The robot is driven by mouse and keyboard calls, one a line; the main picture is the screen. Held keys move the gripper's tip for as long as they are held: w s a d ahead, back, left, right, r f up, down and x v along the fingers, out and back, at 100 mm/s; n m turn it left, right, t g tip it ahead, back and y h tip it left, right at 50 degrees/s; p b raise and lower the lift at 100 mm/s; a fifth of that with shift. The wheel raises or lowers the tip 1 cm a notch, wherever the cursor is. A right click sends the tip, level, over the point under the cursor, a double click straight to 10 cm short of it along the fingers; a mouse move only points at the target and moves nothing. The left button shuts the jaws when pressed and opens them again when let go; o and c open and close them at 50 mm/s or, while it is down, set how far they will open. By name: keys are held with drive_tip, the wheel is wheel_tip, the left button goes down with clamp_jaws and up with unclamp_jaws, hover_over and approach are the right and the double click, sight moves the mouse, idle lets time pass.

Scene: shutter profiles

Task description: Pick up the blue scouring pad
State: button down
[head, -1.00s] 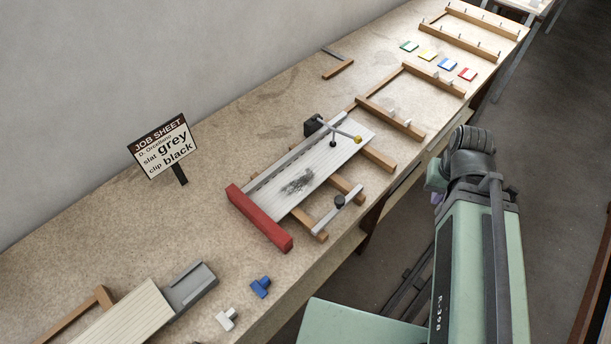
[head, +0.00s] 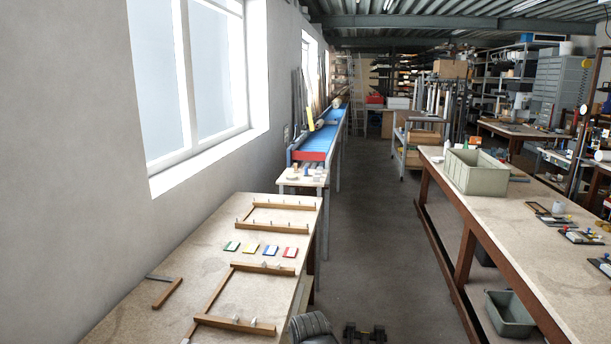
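No thing in the head view shows clearly as a blue scouring pad. A small flat blue piece (head: 270,251) lies on the left bench, in a row with a green piece (head: 231,246), a yellow piece (head: 250,247) and a red piece (head: 290,253). I cannot tell whether these are pads or cards.
The left bench (head: 140,315) carries wooden frames (head: 235,325) with pegs. A small side table (head: 303,181) stands beyond, before a blue-topped conveyor (head: 325,138). A grey crate (head: 476,174) stands on the right bench (head: 545,245). The aisle floor (head: 375,240) between is clear.

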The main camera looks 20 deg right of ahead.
drive_tip(key=c, duration=0.8)
unclamp_jaws()
drive_tip(key=shift+w, duration=0.1)
